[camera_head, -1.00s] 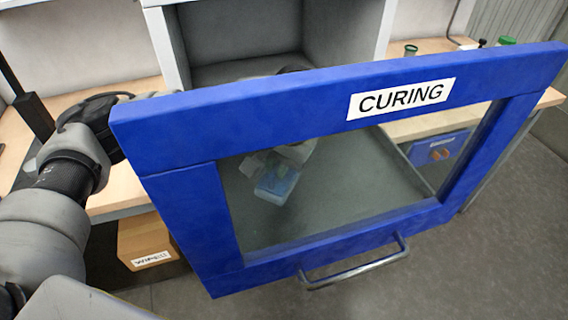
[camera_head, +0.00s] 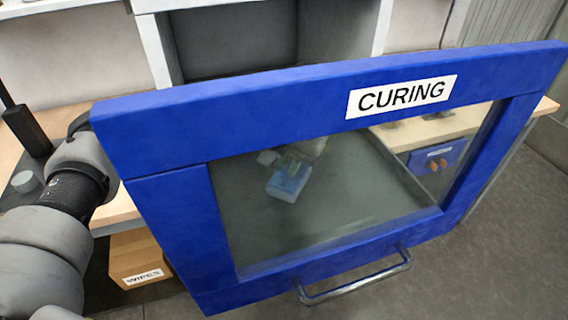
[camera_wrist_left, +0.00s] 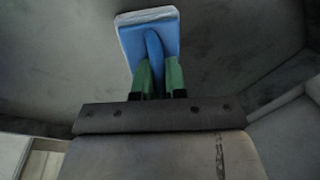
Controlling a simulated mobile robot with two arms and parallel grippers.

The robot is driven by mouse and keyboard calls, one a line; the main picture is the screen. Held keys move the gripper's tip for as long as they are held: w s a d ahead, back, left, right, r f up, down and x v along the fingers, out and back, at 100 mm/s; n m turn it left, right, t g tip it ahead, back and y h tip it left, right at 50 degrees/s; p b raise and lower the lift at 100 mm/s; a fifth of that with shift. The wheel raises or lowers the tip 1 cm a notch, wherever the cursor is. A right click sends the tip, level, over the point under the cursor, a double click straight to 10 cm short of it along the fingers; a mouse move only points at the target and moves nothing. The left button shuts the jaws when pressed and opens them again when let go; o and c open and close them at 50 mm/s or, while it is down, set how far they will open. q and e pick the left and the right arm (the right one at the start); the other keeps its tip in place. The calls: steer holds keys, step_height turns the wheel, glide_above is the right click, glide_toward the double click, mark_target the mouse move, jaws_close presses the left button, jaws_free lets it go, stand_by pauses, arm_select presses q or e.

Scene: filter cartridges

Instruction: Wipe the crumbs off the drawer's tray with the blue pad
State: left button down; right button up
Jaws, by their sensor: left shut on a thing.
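The drawer's blue front frame (camera_head: 160,205), labelled CURING, stands across the head view. Through its window I see the drawer's grey tray (camera_head: 350,185). My left gripper (camera_head: 300,158) is behind the window, over the tray. It is shut on the blue pad (camera_head: 288,182). In the left wrist view the pad (camera_wrist_left: 138,38) has a pale edge, and the green fingertips (camera_wrist_left: 158,75) grip its ridge. I cannot tell whether the pad touches the tray. I cannot make out crumbs in either view. My right gripper is not in view.
A silver handle (camera_head: 355,283) runs along the bottom of the drawer front. A cardboard box labelled WIPES (camera_head: 138,258) stands at lower left. A blue box with orange parts (camera_head: 437,160) is on the right. Open floor lies at right (camera_head: 490,250).

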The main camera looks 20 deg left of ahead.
arm_select(q)
steer(key=shift+w+d+f+b, duration=0.1)
steer(key=shift+w+d+b, duration=0.1)
steer(key=shift+w+d, duration=0.35)
steer(key=shift+w+d+f+b, duration=0.1)
steer(key=shift+w+d+b, duration=0.1)
steer(key=shift+d, duration=0.5)
steer(key=shift+w+d+r, duration=0.1)
steer(key=shift+w+d, duration=0.4)
steer(key=shift+d, duration=0.25)
steer(key=shift+w+d, duration=0.45)
steer(key=shift+d, duration=0.25)
steer(key=shift+w+r, duration=0.1)
steer(key=shift+r, duration=0.05)
